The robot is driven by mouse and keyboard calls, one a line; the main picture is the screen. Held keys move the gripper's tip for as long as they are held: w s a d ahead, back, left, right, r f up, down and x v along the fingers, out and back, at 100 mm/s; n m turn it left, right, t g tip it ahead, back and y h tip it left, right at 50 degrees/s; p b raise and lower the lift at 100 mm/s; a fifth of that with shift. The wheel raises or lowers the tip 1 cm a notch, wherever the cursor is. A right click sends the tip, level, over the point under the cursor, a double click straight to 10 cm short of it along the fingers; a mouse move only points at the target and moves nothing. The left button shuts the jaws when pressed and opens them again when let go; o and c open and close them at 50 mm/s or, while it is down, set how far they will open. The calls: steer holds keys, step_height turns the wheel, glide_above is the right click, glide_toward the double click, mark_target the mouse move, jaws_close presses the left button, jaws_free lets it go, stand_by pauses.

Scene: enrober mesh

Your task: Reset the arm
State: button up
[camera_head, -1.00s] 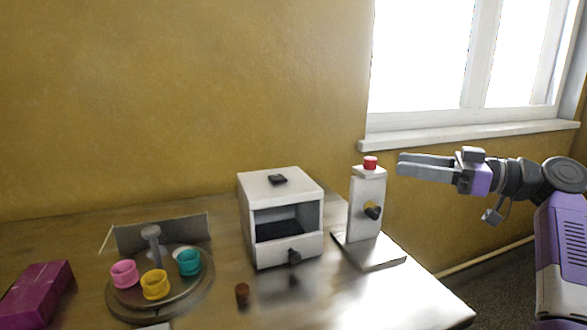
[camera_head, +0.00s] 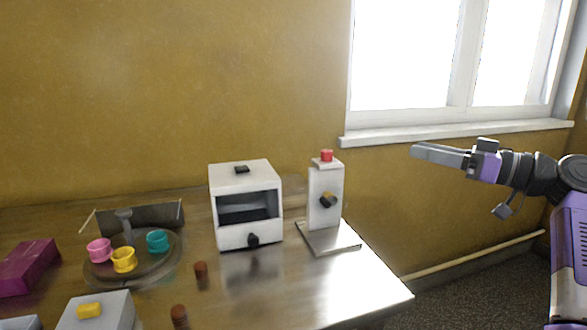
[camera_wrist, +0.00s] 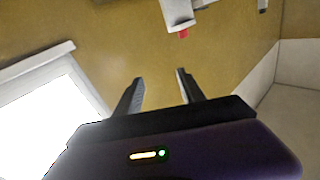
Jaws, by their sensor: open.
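My gripper (camera_head: 440,154) is raised at the right of the head view, to the right of the table and in front of the wall below the window. It points left and holds nothing. In the wrist view its two dark fingers (camera_wrist: 160,92) stand apart with only the yellow wall between them. The arm is bent, with the forearm roughly level. No object touches the gripper.
The table (camera_head: 330,290) holds a white box (camera_head: 247,237), a white stand (camera_head: 325,185) with a red top, a turntable (camera_head: 150,262) with pink, yellow and teal cups, a purple box (camera_head: 27,266) and brown pieces (camera_head: 201,270). A window sill (camera_head: 450,132) runs behind my arm.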

steer(key=w+d+f+m+t+h, duration=0.2)
steer(key=d+f+m+t+h, duration=0.55)
steer(key=f+m+h, duration=0.4)
steer(key=s+a+f+m+h, duration=0.25)
steer(key=s+f+h, duration=0.35)
steer(key=s+f, duration=1.2)
steer(key=s+a+f+n+g+y, duration=0.15)
steer(key=s+a, duration=0.25)
steer(key=s, duration=0.9)
steer(key=s+a+f+n+g, duration=0.15)
steer(key=s+a, duration=0.25)
steer(key=s, duration=0.9)
steer(key=s+a+f+n+g+y, duration=0.15)
steer(key=s+a, duration=0.25)
steer(key=s, duration=1)
step_height(320, 180, up, 14)
steer(key=p, duration=1.4)
steer(key=shift+a+t+p, duration=0.15)
steer(key=shift+t+p, duration=0.2)
steer(key=shift+t, duration=0.05)
